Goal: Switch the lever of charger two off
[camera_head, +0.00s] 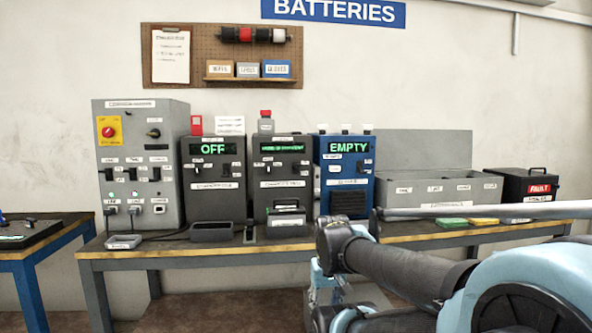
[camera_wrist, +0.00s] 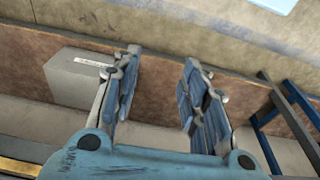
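The middle dark grey charger (camera_head: 283,165), which I take as charger two, stands on the workbench with a lit green display whose text is too small to read surely. Small dark switches show on its front, but I cannot tell the lever's position. In the head view my arm is low at the right.
To the left stand a charger reading OFF (camera_head: 213,200) and a grey switch cabinet (camera_head: 140,105); to the right, a blue charger reading EMPTY (camera_head: 345,150). A grey bin (camera_head: 420,148) and a FAULT box (camera_head: 530,184) share the workbench (camera_head: 200,254). A grey box (camera_wrist: 75,80) lies below.

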